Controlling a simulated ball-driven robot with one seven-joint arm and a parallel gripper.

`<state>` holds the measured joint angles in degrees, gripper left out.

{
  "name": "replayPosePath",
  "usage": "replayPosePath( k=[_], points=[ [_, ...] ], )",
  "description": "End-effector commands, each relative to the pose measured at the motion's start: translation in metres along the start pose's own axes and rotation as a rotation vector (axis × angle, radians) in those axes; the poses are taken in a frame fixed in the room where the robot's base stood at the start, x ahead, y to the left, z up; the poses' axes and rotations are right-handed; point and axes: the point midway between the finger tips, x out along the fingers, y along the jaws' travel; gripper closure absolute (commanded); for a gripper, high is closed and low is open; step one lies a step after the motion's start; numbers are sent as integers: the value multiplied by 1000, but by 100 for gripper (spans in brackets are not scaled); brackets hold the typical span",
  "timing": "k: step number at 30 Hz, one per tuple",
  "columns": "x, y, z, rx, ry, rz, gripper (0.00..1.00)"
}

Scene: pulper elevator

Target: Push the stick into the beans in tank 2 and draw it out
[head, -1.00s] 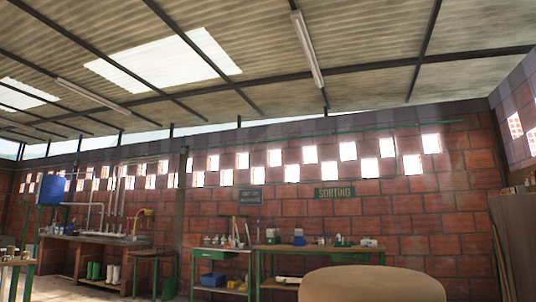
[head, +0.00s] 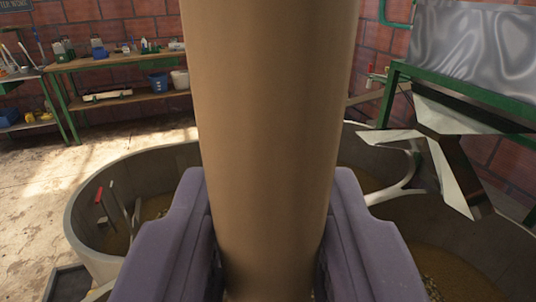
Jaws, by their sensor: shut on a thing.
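The stick (head: 272,120), a smooth tan cylinder, fills the middle of the view and looks nearly upright. My gripper (head: 268,235) has purple jaws on both sides of the stick and is shut on it. The stick's lower end is hidden, so I cannot tell whether it touches beans. A round grey-walled tank (head: 80,215) with brown beans (head: 152,208) lies to the left of and behind the stick. More brown beans (head: 445,262) lie in a tank at the right. No tank number shows, so I cannot tell which is tank 2.
A red-topped post (head: 100,205) stands in the left tank. A pale curved pipe (head: 412,172) and angular metal plates (head: 450,150) hang over the right side, below a green-framed metal machine (head: 475,50). A workbench (head: 120,60) stands behind. Concrete floor (head: 30,190) is free at left.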

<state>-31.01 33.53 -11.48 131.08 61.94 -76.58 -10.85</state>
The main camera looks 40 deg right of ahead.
Motion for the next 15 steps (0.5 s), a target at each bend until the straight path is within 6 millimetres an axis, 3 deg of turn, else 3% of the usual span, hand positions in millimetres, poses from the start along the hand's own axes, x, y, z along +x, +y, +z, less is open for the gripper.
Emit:
replayPosePath(
  k=[15],
  points=[
    [1,0,86,-2,1,-1,100]
  ],
)
